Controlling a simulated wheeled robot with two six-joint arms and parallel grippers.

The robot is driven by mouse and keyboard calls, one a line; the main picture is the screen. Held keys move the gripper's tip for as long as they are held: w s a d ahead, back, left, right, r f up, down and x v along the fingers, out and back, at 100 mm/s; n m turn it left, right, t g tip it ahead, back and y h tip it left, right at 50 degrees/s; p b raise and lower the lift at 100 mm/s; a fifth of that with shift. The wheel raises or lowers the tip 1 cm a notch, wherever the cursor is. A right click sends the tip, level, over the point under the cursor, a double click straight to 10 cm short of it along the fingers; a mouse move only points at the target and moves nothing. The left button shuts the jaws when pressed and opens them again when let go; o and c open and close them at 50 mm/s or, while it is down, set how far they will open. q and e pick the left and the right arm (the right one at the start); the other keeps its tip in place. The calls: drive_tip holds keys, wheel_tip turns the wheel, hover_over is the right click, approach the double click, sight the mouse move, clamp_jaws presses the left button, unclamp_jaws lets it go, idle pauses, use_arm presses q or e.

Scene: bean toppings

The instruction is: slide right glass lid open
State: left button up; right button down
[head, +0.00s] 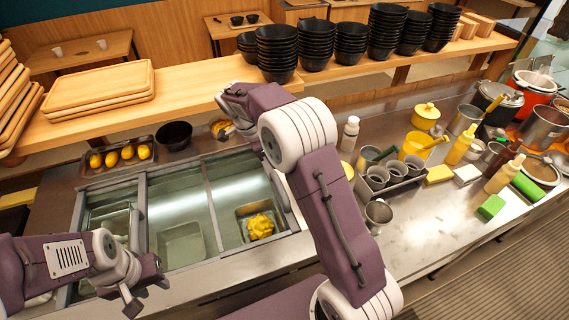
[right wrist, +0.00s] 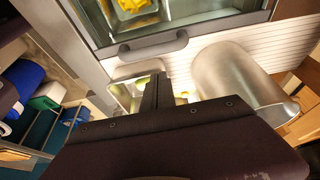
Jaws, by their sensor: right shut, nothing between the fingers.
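The right glass lid (head: 232,180) covers the right part of the counter well; a tray of yellow food (head: 259,226) shows near its front. In the right wrist view the lid's glass (right wrist: 205,8) has a dark frame and a grey bar handle (right wrist: 152,46). My right gripper (right wrist: 157,92) is shut and empty, its fingers just below the handle in that picture; I cannot tell whether they touch it. In the head view my right wrist is over the lid's far edge and its fingertips are hard to make out. My left gripper (head: 143,290) is open and empty over the left front.
A dark bowl (head: 174,135) and a tray of yellow items (head: 120,157) stand behind the well. A metal cylinder (right wrist: 235,80) is close to my right gripper. A shelf with stacked black bowls (head: 276,50) runs behind. Cups and bottles crowd the right counter.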

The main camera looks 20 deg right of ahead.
drive_tip(key=x, duration=0.4)
drive_tip(key=shift+s+d+f, duration=0.1)
drive_tip(key=shift+d+f, duration=0.1)
drive_tip(key=shift+f, duration=0.05)
drive_tip(key=p+x, duration=0.1)
drive_tip(key=x, duration=0.4)
drive_tip(key=shift+f, duration=0.15)
use_arm(q)
drive_tip(key=shift+s+r, duration=0.1)
drive_tip(key=shift+r, duration=0.6)
use_arm(e)
drive_tip(key=shift+a, duration=0.1)
use_arm(q)
drive_tip(key=shift+a, duration=0.1)
